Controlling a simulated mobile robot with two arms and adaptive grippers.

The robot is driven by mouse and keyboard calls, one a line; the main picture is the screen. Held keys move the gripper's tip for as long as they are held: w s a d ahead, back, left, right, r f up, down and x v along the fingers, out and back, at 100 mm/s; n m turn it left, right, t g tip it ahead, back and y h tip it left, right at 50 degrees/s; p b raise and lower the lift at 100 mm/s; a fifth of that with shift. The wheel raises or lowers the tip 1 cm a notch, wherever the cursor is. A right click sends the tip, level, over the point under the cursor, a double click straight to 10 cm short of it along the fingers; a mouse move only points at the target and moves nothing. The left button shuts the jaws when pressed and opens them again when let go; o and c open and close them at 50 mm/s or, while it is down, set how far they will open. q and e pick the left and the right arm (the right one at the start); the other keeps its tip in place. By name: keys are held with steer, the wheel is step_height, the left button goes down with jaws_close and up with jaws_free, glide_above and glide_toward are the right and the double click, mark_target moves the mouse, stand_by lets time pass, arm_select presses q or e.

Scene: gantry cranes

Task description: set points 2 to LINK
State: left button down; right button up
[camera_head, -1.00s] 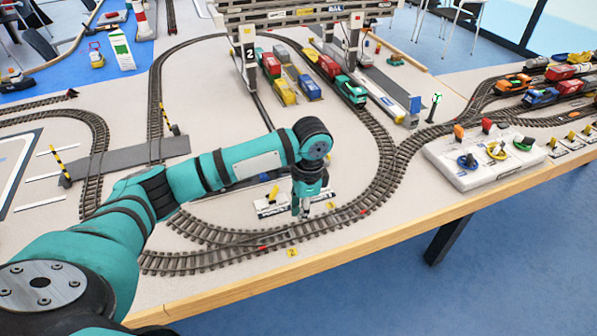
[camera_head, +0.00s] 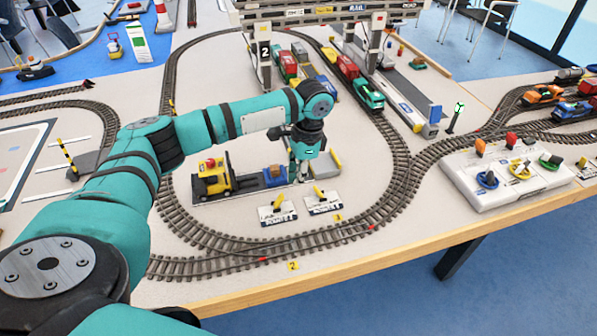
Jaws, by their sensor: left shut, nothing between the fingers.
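Two white lever plates with yellow levers lie on the table inside the track loop. The left plate (camera_head: 277,213) has its lever leaning to the right, and the right plate (camera_head: 323,205) has its lever leaning to the left. Their lettering is too small to read, so I cannot tell which one is points 2. Small yellow number tags (camera_head: 293,265) lie by the front track; the front one seems to read 2. My left gripper (camera_head: 301,176) points down, shut and empty, just behind the right plate and apart from both levers. My right gripper is not in view.
A yellow forklift (camera_head: 214,181) stands left of my gripper, near a dark strip with a blue block (camera_head: 275,177). A gantry crane (camera_head: 265,62) and wagons stand behind. A white control box (camera_head: 500,175) with coloured knobs is at right.

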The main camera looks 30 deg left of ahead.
mark_target(279, 201)
arm_select(q)
steer(key=f, duration=0.5)
steer(key=shift+s+a+f, duration=0.25)
steer(key=shift+s, duration=0.15)
steer(key=shift+f, duration=0.35)
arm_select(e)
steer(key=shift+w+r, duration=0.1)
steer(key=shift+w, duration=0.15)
